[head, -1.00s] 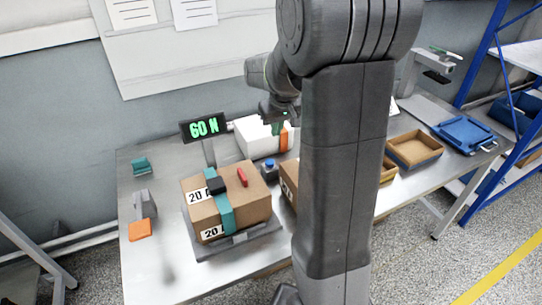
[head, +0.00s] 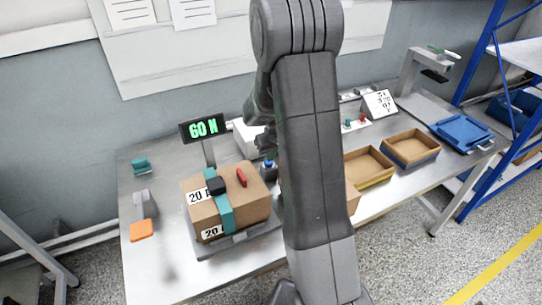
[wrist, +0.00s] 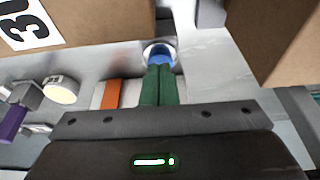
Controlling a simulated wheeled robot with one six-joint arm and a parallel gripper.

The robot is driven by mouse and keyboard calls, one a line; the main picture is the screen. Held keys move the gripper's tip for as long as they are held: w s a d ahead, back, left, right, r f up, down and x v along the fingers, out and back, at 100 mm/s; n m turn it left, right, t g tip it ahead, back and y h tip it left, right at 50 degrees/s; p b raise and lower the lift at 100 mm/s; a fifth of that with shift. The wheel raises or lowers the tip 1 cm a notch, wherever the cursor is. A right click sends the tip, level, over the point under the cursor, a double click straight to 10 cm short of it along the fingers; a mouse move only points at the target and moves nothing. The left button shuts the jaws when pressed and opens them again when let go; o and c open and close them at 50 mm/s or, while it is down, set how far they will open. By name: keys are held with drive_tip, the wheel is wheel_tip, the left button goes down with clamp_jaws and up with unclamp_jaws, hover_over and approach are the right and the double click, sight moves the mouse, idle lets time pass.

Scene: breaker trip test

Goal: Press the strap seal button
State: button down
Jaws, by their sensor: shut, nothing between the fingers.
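The blue button (head: 268,164) sits on a small dark base on the table, just right of the strapped carton (head: 230,212), partly beside my arm in the head view. In the wrist view the blue button (wrist: 160,54) shows in a round pale ring, directly beyond my gripper's tips. My gripper (wrist: 158,72) has green fingers that are shut together and empty, and they overlap the button's near edge in the picture. I cannot tell whether they touch it. In the head view the gripper is hidden behind my arm.
A display (head: 203,128) reads 60 N. The strapped carton has a teal strap, a black buckle and a red piece on top. In the wrist view, cartons stand close on the left (wrist: 100,35) and right (wrist: 270,35). Open trays (head: 411,148) stand to the right.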

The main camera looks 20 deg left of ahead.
drive_tip(key=shift+f, duration=0.7)
